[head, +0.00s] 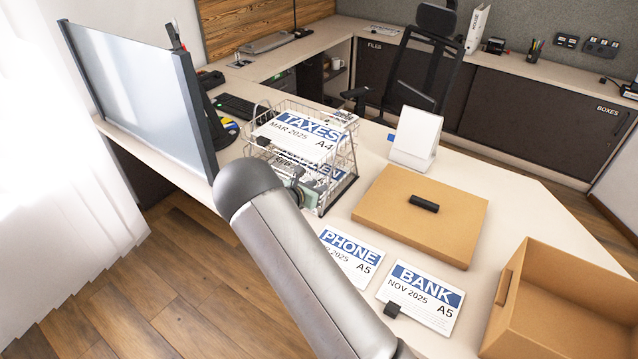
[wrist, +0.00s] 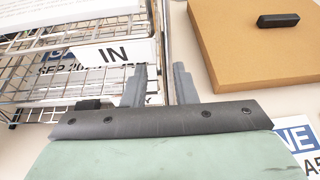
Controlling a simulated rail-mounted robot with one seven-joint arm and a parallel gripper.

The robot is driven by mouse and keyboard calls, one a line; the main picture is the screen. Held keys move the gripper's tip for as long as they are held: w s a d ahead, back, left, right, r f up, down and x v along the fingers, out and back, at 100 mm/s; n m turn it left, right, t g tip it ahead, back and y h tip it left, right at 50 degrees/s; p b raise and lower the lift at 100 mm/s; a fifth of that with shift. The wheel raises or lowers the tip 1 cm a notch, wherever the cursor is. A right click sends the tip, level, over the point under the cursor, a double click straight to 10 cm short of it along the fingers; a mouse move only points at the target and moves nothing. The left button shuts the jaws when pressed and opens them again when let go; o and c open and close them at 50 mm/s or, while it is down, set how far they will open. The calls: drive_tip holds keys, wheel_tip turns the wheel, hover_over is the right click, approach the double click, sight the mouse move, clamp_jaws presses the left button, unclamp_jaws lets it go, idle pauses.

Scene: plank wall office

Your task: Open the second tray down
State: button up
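A wire letter-tray stack (head: 352,158) stands on the desk, with a "TAXES" sheet (head: 300,131) on its top tray and more papers in the trays below. In the wrist view, the stack's wire front (wrist: 40,97) fills the left side. A white "IN" label (wrist: 112,52) is on it, with printed paper just beneath. In the head view, my arm hides part of the stack's lower front.
An open box (head: 560,310) is at the lower right.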

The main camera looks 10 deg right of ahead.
drive_tip(key=shift+x, duration=0.9)
clamp_jaws()
idle(0.9)
